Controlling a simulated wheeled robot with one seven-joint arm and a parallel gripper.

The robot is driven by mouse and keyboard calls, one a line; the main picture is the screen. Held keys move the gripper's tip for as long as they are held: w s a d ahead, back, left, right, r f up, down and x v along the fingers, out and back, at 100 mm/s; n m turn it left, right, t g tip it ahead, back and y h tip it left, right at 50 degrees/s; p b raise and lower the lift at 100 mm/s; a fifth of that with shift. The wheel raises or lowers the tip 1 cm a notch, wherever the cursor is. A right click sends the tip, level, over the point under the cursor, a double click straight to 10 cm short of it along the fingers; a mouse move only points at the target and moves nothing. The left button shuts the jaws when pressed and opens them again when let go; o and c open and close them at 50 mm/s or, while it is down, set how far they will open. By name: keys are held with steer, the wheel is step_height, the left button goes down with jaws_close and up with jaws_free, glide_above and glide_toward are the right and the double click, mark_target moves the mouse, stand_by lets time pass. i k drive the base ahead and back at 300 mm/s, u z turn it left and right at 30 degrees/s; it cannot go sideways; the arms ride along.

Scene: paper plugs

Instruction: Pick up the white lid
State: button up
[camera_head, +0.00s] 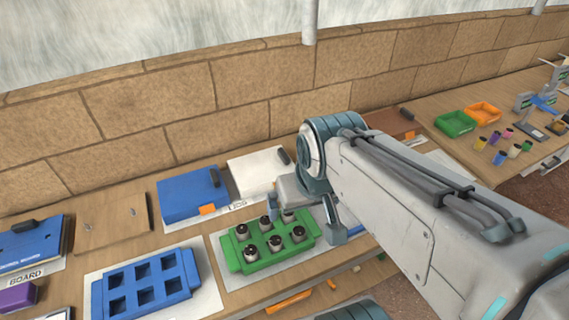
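The white lid (252,170) is a flat pale panel with a dark handle at its right end. It lies at the back of the table against the brick wall, right of a blue lid (185,198). My gripper (304,219) is in front of and to the right of the white lid, above the green tray. Its two fingers are spread apart, with no lid held between them. My arm comes in from the right and hides the table behind it; the white lid's lower right part is close to my gripper.
A green tray (235,264) holding several dark-topped cylinders is just below my gripper. A blue tray (106,306) with square pockets is at the left front. A wooden board (108,222) lies left of the blue lid. The brick wall (160,105) closes off the back.

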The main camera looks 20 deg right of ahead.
mark_target(257, 173)
steer(key=u, duration=0.05)
steer(key=k, duration=1.15)
steer(key=z, duration=0.95)
steer(key=i, duration=1.25)
steer(key=u, duration=0.85)
steer(key=i, duration=0.3)
steer(key=u, duration=0.3)
